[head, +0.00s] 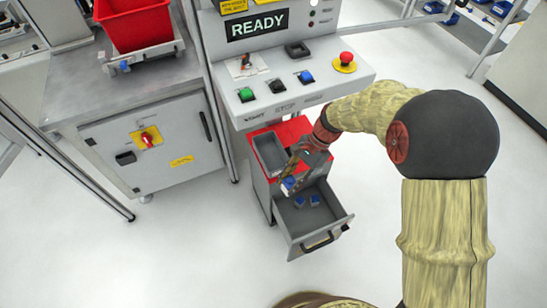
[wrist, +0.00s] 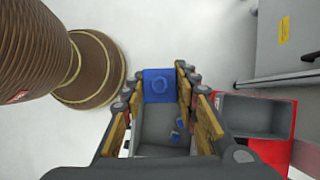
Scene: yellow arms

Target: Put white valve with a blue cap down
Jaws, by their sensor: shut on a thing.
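The white valve with a blue cap (head: 288,184) is held in my gripper (head: 291,176) above the open grey drawer. In the wrist view, its blue cap (wrist: 158,86) fills the space between the fingertips; the white part is hardly visible there. My gripper (wrist: 157,80) is shut on the valve, with a finger on each side. The valve appears apart from the drawer floor, though the exact height is hard to tell.
The open drawer (head: 318,241) holds a few small blue-and-white parts (head: 307,201), with bare floor around them. A grey bin (head: 269,154) sits on the red cabinet top (head: 293,130). The button console (head: 300,82) overhangs behind.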

